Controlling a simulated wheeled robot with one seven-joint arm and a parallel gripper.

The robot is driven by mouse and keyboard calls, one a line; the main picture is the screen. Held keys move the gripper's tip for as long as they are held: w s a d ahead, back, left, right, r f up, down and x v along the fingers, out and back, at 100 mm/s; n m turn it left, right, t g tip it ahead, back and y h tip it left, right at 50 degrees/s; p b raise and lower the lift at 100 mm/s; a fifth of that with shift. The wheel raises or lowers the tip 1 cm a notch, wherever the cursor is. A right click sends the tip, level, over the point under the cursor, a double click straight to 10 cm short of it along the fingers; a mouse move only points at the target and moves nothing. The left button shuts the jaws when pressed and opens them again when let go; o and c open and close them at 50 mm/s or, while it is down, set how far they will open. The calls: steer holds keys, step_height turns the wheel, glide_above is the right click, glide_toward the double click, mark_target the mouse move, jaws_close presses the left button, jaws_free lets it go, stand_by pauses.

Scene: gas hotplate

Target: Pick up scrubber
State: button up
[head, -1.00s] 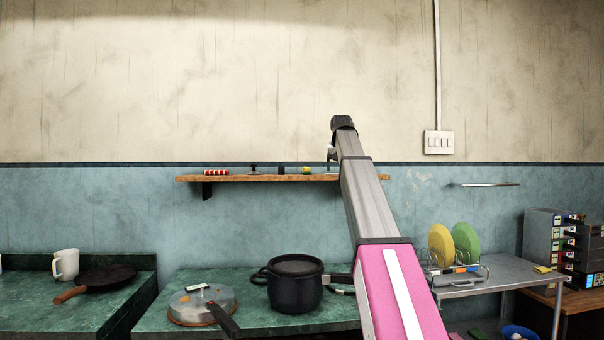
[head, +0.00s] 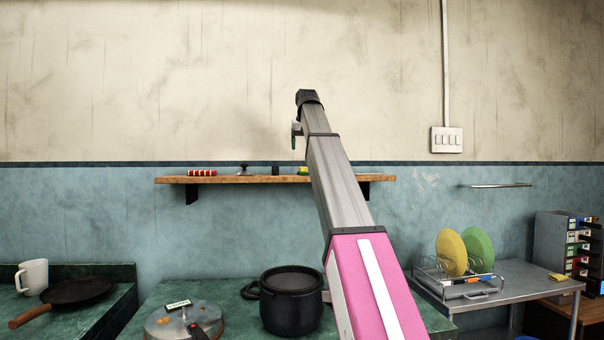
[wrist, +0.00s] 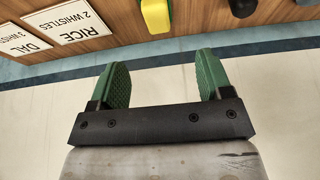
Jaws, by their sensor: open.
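The scrubber (head: 303,171), a small yellow block with a green part, lies on the wooden wall shelf, partly hidden by my arm in the head view. In the wrist view a yellow piece that looks like the scrubber (wrist: 156,14) is at the top edge, cut off by the frame. My gripper (wrist: 163,82) has green pads spread wide with nothing between them. In the head view my gripper (head: 296,134) is above the shelf and apart from the scrubber, and only part of it shows.
The wooden shelf (head: 232,180) also holds a red-and-white striped item (head: 202,173) and a small black item (head: 275,169). Paper signs (wrist: 74,23) show beside the shelf items in the wrist view. A black cooker (head: 291,303) stands on the green counter below.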

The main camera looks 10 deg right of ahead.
glide_above(303, 171)
steer(key=w, duration=0.1)
step_height(303, 171, down, 4)
steer(key=shift+w+d+f, duration=0.1)
steer(key=shift+s+x, duration=0.15)
steer(key=shift+x, duration=1.15)
steer(key=shift+s+x, duration=0.1)
steer(key=shift+x, duration=1.2)
steer(key=shift+d, duration=0.1)
steer(key=c, duration=1)
